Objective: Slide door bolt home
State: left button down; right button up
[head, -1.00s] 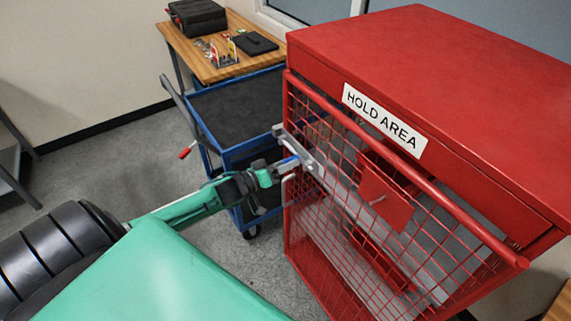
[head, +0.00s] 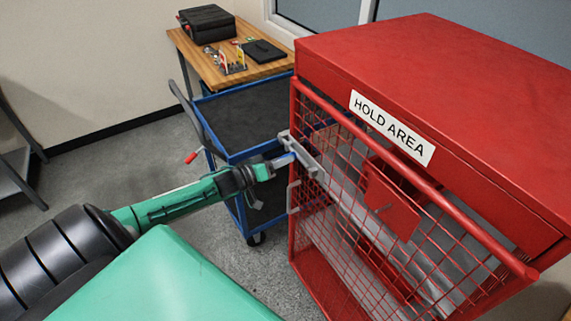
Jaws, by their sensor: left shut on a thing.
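The door bolt (head: 298,153) is a grey metal bar at the left edge of the red mesh door (head: 400,235) of a red cabinet. A grey pull handle (head: 293,198) sits just below the bolt on the door's edge. The door lies close to the cabinet front. How far the bolt reaches into its keeper cannot be told. My right gripper is not in view.
The red cabinet (head: 440,75) carries a white HOLD AREA sign (head: 392,128). A blue cart (head: 243,150) stands just behind my left gripper. A wooden bench (head: 205,68) with a black case (head: 207,22) stands at the back.

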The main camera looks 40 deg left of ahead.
pick_arm(q)
jog(key=shift+a+r, duration=0.1)
jog(key=shift+a, duration=0.1)
jog(key=c, duration=1.4)
grip_release()
jog(key=shift+c, duration=0.2)
jog(key=shift+o, duration=1.2)
jog(key=shift+w+a, duration=0.1)
jog(key=b+v, duration=0.2)
jog(key=v, duration=1.2)
jog(key=shift+b, duration=0.4)
